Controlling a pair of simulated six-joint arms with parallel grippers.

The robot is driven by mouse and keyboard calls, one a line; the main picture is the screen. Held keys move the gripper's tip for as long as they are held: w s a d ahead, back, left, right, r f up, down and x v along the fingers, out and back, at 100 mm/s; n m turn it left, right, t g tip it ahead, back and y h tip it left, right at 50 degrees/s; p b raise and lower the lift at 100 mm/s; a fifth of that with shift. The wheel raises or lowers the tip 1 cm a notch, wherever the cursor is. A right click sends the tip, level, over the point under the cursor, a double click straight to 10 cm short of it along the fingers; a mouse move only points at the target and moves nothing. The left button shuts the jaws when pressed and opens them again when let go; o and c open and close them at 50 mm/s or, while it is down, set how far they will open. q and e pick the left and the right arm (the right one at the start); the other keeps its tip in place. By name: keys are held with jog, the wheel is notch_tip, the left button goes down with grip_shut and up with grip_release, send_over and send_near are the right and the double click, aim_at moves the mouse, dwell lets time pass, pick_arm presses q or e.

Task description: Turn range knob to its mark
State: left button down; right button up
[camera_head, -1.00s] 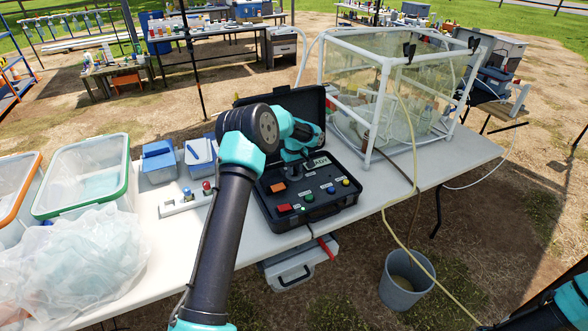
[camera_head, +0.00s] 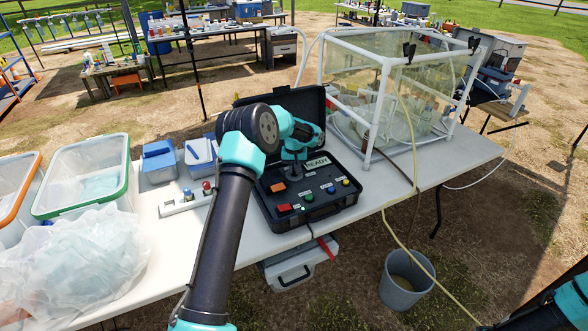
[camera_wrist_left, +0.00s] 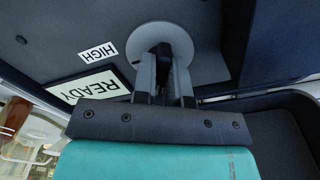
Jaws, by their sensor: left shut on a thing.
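The range knob (camera_wrist_left: 172,35) is a round grey disc with a raised grip, seen in the left wrist view on the dark panel of the open black case (camera_head: 335,208). My left gripper (camera_wrist_left: 163,80) is shut on its grip. A HIGH label (camera_wrist_left: 98,52) is beside the knob, and a lit display (camera_wrist_left: 88,86) reads READY; the display also shows in the head view (camera_head: 317,163). In the head view my left gripper (camera_head: 294,172) reaches down to the panel, and the knob is mostly hidden there. Which way the knob points is unclear. My right gripper is out of view.
The panel's front has a red button (camera_head: 284,208) and several small coloured buttons. A framed clear tank (camera_head: 386,62) stands to the right. Blue boxes (camera_head: 160,163) and a plastic bag (camera_head: 75,262) are on the left. A grey bucket (camera_head: 402,290) stands below the table.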

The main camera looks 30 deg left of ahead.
pick_arm(q)
jog(key=m, duration=1.2)
jog(key=c, duration=1.1)
grip_release()
jog(key=shift+r, duration=0.1)
notch_tip(320, 180, up, 17)
jog(key=shift+r, duration=0.15)
